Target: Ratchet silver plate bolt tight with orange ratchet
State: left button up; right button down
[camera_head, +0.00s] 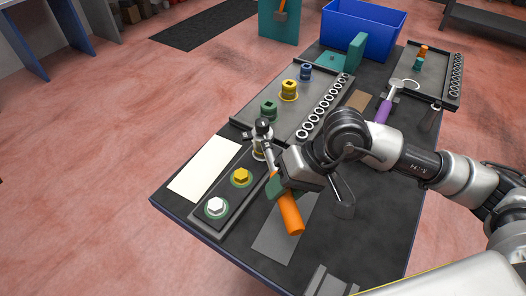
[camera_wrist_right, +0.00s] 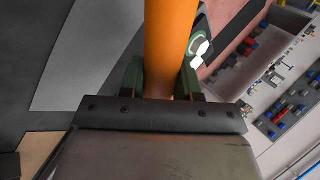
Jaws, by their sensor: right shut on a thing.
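My right gripper (camera_head: 279,190) is shut on the orange ratchet (camera_head: 289,213). In the right wrist view the orange handle (camera_wrist_right: 170,45) runs between its green fingers (camera_wrist_right: 163,78). A yellow bolt (camera_head: 241,175) and a white-silver bolt (camera_head: 215,206) with green rings stand nearer on the plate. My left gripper is out of view.
A tray (camera_head: 262,133) behind holds green, yellow and blue sockets and a row of rings. A purple-handled tool (camera_head: 383,110) lies at the right. A blue bin (camera_head: 362,27) stands at the back. A pale sheet (camera_head: 205,168) lies left of the bolt plate.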

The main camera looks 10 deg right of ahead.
jog(key=shift+w+a+m+t, duration=0.15)
jog(key=shift+a+m+t, duration=0.45)
jog(key=shift+a+m, duration=0.5)
jog(key=shift+w+a+m+t, duration=0.1)
jog(key=shift+a+m+t, duration=0.55)
jog(key=shift+a, duration=0.7)
jog(key=shift+w+a+m+t+h, duration=0.3)
jog(key=shift+a+m, duration=0.3)
jog(key=shift+a, duration=0.15)
jog(key=shift+w+a+m+t+h, duration=0.25)
jog(key=shift+a+m, duration=0.3)
jog(key=shift+a, duration=0.15)
jog(key=shift+w+a+m+t+h, duration=0.25)
jog(key=shift+w+a+m+t, duration=0.35)
jog(key=shift+a+m, duration=0.35)
jog(key=s+d+n+g, duration=0.1)
jog(key=d+n, duration=0.1)
jog(key=d, duration=0.1)
jog(key=d+n+g+y, duration=0.1)
jog(key=d+n, duration=0.1)
jog(key=s+d+n+g, duration=0.1)
jog(key=d+n+g, duration=0.1)
jog(key=d+n, duration=0.1)
jog(key=shift+s+d+y, duration=0.3)
jog(key=shift+s+d, duration=0.05)
jog(key=shift+d+n+g, duration=0.4)
jog(key=shift+d+n, duration=0.15)
jog(key=shift+d, duration=0.15)
